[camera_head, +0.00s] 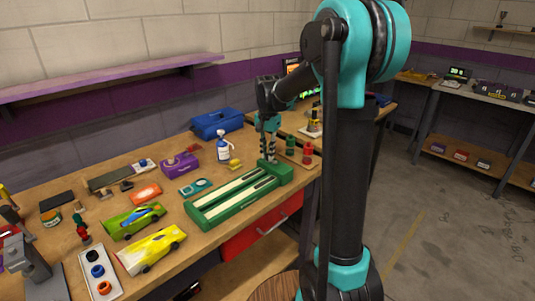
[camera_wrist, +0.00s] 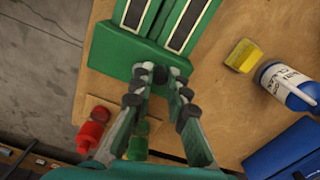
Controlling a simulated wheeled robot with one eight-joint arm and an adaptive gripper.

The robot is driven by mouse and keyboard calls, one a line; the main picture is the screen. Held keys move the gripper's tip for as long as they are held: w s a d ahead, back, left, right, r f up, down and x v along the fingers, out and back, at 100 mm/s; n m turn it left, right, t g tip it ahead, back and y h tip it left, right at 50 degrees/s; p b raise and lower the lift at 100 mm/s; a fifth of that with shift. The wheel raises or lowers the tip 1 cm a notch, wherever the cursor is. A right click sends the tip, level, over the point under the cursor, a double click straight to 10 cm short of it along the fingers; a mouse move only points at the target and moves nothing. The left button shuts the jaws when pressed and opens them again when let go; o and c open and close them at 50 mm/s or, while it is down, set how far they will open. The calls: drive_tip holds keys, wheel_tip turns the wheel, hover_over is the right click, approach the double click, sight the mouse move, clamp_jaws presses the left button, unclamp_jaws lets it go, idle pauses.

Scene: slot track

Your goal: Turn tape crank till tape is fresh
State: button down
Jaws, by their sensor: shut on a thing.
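My gripper (camera_head: 268,158) points down at this end. In the wrist view my gripper (camera_wrist: 160,74) has its fingers closed around a small dark knob (camera_wrist: 160,73) by the block, apparently the crank's handle. The fingers hide most of the crank, and I cannot tell its angle.
A red bottle (camera_head: 308,153) and a green one stand close to the end block. A spray bottle (camera_head: 223,147) and yellow sponge (camera_head: 236,164) are behind the device. Yellow (camera_head: 152,249) and green (camera_head: 133,220) model cars lie to its left.

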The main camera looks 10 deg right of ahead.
drive_tip(key=shift+w+m, duration=0.15)
drive_tip(key=shift+m, duration=0.65)
drive_tip(key=shift+d, duration=0.1)
drive_tip(key=c, duration=1.5)
unclamp_jaws()
wheel_tip(320, 180, up, 12)
drive_tip(key=shift+r, duration=0.1)
